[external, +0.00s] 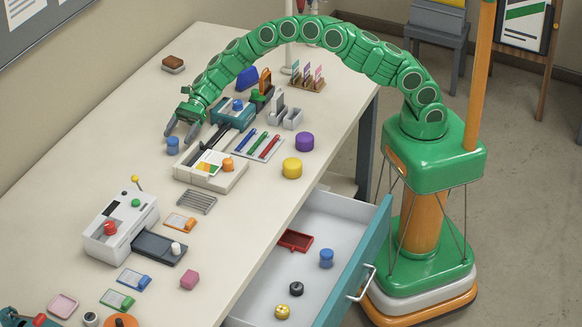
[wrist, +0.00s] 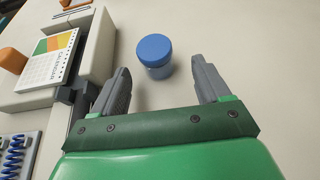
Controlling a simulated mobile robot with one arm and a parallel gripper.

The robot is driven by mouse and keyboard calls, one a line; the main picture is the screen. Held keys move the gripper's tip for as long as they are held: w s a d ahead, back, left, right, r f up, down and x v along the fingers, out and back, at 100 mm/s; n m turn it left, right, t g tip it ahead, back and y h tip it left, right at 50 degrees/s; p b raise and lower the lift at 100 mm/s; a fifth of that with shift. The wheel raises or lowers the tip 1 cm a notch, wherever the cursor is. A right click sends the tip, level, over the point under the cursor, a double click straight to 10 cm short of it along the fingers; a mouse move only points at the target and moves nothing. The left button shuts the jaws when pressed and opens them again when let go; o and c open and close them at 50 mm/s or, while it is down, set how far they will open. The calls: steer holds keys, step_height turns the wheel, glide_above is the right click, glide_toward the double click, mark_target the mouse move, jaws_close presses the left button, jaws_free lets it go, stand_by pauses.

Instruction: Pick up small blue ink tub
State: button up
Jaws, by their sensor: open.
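A small blue ink tub (external: 172,145) with a round lid stands upright on the table, below the tips of my gripper (external: 181,131) in the external view. In the wrist view the blue tub (wrist: 155,50) is just ahead of my open gripper (wrist: 160,72), roughly centred between the two grey fingers, and nothing is held. I cannot tell whether a finger touches it; a gap shows on both sides. A second blue tub (external: 326,257) stands in the open drawer.
A cream device with a coloured card (external: 211,168) stands close to the right of the tub. The open drawer (external: 335,215) also holds a red tray (external: 295,240). Yellow (external: 292,168) and purple (external: 305,141) tubs stand farther right. The table left of the tub is clear.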

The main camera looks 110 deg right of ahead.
mark_target(172, 143)
steer(key=x, duration=0.5)
steer(key=shift+s+a+r, duration=0.1)
steer(key=shift+a+r, duration=0.15)
steer(key=shift+r, duration=0.1)
steer(key=c, duration=1.1)
steer(key=shift+o, duration=0.2)
steer(key=shift+r, duration=0.1)
